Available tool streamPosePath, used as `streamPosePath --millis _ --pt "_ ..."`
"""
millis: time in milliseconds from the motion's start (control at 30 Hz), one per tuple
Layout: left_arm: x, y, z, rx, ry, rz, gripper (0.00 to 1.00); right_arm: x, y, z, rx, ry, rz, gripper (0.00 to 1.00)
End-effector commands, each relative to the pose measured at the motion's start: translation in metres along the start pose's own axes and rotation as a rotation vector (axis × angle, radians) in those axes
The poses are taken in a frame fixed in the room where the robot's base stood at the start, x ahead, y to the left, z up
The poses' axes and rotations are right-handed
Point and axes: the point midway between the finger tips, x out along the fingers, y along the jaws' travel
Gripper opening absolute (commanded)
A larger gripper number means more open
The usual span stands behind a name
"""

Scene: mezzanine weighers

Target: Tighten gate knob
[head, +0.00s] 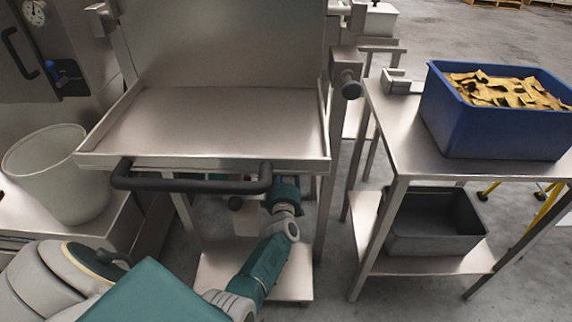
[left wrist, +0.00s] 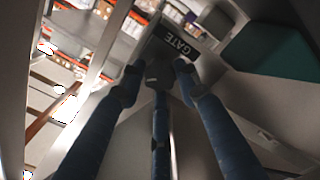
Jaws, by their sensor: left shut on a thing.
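In the left wrist view my left gripper (left wrist: 158,84) has its blue fingers closed around a small dark knob (left wrist: 158,71), the gate knob. The knob sits just below a dark plate lettered GATE (left wrist: 181,44), which reads upside down. The fingers and their pads hide part of the knob. In the head view my left arm reaches in under the steel tray (head: 215,118) and its black bar handle (head: 190,184); the gripper and knob are hidden there. My right gripper is in neither view.
A pale bin (head: 60,175) stands at the left. At the right a steel table (head: 395,125) bears a blue crate (head: 490,135) of yellowish pieces, with a dark grey bin (head: 435,222) on its lower shelf. The tray and bar handle lie close above my forearm.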

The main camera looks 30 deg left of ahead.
Motion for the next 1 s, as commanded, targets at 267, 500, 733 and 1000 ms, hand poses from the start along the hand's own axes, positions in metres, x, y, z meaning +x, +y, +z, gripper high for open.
streamPosePath --millis 267,500,733,1000 --pt "-0.001 -0.002 0.000 0.133 -0.001 -0.004 0.06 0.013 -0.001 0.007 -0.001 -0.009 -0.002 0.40" --pt "-0.001 -0.002 0.000 0.178 0.000 -0.003 0.06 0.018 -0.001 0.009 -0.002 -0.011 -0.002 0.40" --pt "-0.001 -0.002 0.000 0.185 0.000 -0.003 0.06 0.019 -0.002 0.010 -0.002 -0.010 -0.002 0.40" --pt "-0.001 -0.002 0.000 0.184 0.000 -0.003 0.48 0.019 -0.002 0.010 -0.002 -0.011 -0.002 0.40"
